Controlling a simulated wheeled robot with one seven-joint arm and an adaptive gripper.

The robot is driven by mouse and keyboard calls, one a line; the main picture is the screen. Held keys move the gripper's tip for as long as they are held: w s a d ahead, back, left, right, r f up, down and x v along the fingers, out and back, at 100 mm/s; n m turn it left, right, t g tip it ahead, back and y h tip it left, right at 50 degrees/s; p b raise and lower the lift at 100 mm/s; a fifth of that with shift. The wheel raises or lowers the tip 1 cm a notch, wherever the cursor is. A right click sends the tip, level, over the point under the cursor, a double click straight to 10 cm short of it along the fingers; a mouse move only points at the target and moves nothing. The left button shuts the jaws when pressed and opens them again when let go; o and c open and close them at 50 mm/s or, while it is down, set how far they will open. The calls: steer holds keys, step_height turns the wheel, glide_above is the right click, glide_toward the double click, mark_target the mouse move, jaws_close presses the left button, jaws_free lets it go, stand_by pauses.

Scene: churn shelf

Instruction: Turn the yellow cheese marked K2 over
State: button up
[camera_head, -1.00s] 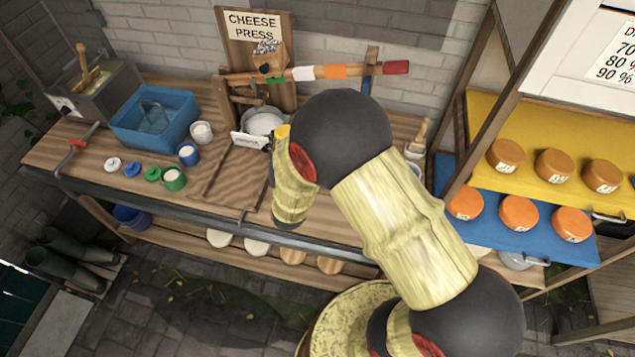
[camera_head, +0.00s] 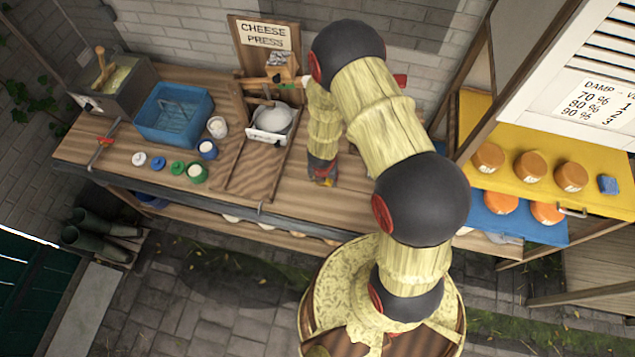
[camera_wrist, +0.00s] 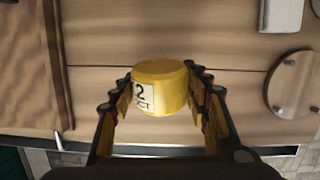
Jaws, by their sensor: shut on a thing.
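My gripper (camera_wrist: 163,100) is shut on a yellow cheese (camera_wrist: 160,85) in the wrist view, with a finger on each side of it. The cheese is a short cylinder. A white label ending in "2" sits on its curved side, left of centre; the rest of the label is partly cut off by the left finger. One flat face shows toward the top of the picture. In the head view my gripper (camera_head: 322,177) points down over the bench, right of the cheese press (camera_head: 270,118), and the cheese is mostly hidden. I cannot tell whether it touches the bench.
A round wooden disc with pegs (camera_wrist: 297,84) lies right of the cheese. A slatted board (camera_head: 258,168) is to the left. The blue basin (camera_head: 174,114) and small pots stand further left. Orange cheeses sit on the yellow shelf (camera_head: 520,190) and blue shelf (camera_head: 528,228).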

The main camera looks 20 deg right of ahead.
mark_target(317, 200)
steer(key=shift+s+a+r+m+g+y+p, duration=0.15)
steer(key=shift+s+a+g+y+p, duration=0.3)
steer(key=shift+s+a+p, duration=0.55)
steer(key=shift+s+a+r+m+g+y+p, duration=0.1)
steer(key=shift+s+a+m+g+y+p, duration=0.15)
steer(key=shift+s+a+g+p, duration=0.55)
steer(key=shift+s+a+f+b, duration=0.15)
steer(key=shift+f+b, duration=1.85)
steer(key=shift+f, duration=0.3)
steer(key=shift+f, duration=0.15)
steer(key=o, duration=1.4)
steer(key=shift+o, duration=0.2)
